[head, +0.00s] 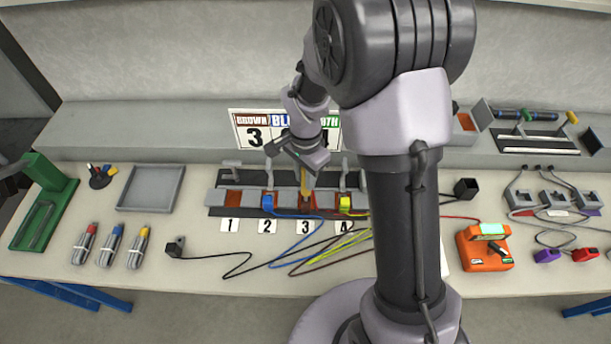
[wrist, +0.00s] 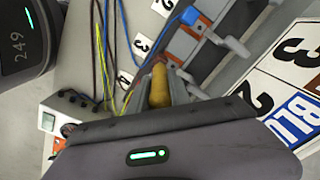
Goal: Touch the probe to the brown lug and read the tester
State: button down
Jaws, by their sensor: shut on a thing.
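My gripper (head: 306,160) is shut on a yellow-handled probe (head: 304,186), pointing down over slot 3 of the terminal strip (head: 214,195). In the wrist view the probe (wrist: 159,88) sits between the fingers. A reddish-brown piece (wrist: 159,61), apparently the brown lug, shows just beyond the probe's end; I cannot tell whether they touch. The blue lug (head: 267,202) is in slot 2 and the yellow-green lug (head: 345,203) in slot 4. The orange tester (head: 484,252) stands right of my arm; its lit display (head: 492,229) is too small to read.
A sign (head: 249,133) pairs BROWN with 3. Loose wires (head: 308,243) lie in front of the strip. Purple and red plugs (head: 584,254) lie at right.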

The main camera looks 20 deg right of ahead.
notch_tip(320, 180, up, 6)
jog(key=p, duration=0.4)
jog(key=shift+r, duration=0.1)
